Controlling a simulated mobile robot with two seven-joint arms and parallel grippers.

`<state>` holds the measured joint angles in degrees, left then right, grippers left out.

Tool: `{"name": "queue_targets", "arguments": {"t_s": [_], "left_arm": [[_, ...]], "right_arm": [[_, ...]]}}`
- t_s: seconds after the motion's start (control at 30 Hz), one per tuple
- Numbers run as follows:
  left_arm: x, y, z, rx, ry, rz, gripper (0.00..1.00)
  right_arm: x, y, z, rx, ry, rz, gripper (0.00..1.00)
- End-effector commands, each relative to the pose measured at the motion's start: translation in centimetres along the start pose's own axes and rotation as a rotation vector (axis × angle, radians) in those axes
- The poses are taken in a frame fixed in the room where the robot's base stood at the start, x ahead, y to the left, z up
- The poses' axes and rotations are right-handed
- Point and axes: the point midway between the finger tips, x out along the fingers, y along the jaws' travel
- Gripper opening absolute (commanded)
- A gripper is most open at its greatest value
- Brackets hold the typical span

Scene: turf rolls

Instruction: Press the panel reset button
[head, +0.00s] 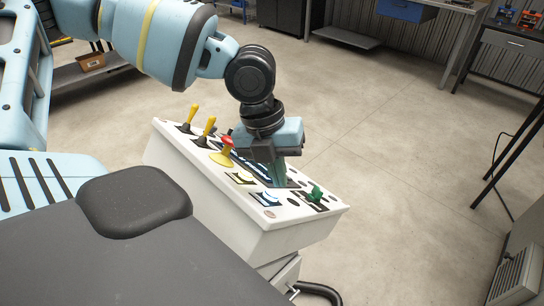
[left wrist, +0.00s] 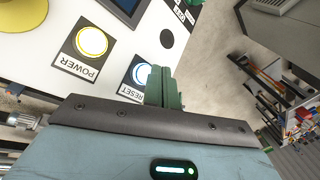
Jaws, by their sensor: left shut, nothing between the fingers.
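The white control panel (head: 290,222) stands in the middle of the head view. Its reset button, white with a blue ring (head: 266,198), sits near the front edge. In the left wrist view the reset button (left wrist: 140,72) carries the label RESET, and my fingers cover part of its right side. My left gripper (head: 279,182) points down over the panel, its green fingers shut and empty. Its fingertips (left wrist: 160,70) appear right beside the reset button; I cannot tell whether they touch the panel. My right gripper is not in view.
The yellow-ringed POWER button (left wrist: 92,41) is beside the reset button. A red mushroom knob (head: 226,143), two yellow levers (head: 208,127) and a green knob (head: 315,192) rise from the panel. Open concrete floor (head: 400,150) lies to the right.

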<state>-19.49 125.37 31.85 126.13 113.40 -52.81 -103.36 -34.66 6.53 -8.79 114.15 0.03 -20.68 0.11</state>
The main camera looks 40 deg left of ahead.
Motion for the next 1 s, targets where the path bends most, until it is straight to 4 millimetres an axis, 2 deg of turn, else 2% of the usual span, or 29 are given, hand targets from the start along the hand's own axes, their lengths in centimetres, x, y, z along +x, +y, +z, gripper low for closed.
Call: {"name": "queue_targets", "arguments": {"t_s": [1.0], "left_arm": [[0.61,0.45,-0.44,0.0,0.0,0.0,0.0]], "right_arm": [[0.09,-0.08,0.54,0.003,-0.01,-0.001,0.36]]}}
